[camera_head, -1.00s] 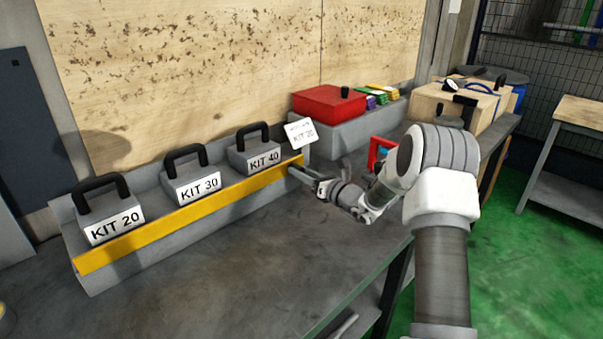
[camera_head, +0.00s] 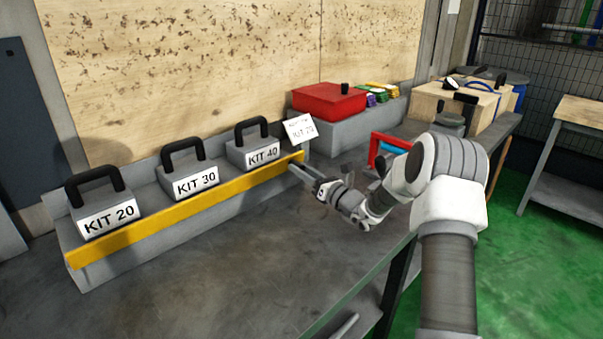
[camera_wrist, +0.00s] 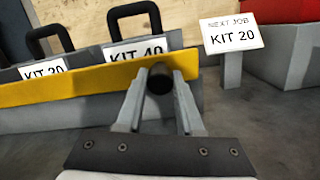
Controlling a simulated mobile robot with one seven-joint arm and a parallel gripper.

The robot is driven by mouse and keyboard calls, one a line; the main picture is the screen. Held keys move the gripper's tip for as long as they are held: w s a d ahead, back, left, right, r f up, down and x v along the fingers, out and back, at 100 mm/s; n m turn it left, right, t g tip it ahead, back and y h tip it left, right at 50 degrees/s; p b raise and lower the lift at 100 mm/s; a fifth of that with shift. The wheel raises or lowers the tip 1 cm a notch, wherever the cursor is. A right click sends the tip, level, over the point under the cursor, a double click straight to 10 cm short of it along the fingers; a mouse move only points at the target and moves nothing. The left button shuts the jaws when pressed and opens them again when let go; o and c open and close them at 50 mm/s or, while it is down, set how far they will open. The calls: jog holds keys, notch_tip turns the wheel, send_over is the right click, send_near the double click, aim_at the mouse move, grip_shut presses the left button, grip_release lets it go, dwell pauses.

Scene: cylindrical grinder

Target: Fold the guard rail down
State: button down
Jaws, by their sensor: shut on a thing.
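The guard rail is a long yellow bar (camera_head: 190,208) standing upright along the front of the grey kit shelf. In the wrist view the yellow rail (camera_wrist: 60,90) crosses the picture. My gripper (camera_head: 300,170) is at the rail's right end. In the wrist view my gripper (camera_wrist: 160,82) is shut on a dark round knob (camera_wrist: 160,76) at the rail's front. Behind the rail stand the KIT 20 block (camera_head: 108,216), the KIT 30 block (camera_head: 195,182) and the KIT 40 block (camera_head: 262,154), each with a black handle.
A sign reading NEXT JOB KIT 20 (camera_wrist: 231,38) stands just right of the rail's end. A red box (camera_head: 328,101) on a grey block lies behind it. A red and blue object (camera_head: 385,150) is near my arm. The bench in front of the rail is clear.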

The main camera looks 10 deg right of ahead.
jog(key=c, duration=0.5)
grip_release()
jog(key=shift+c, duration=0.2)
jog(key=p+v, duration=0.2)
jog(key=v, duration=1.5)
jog(key=shift+s, duration=0.25)
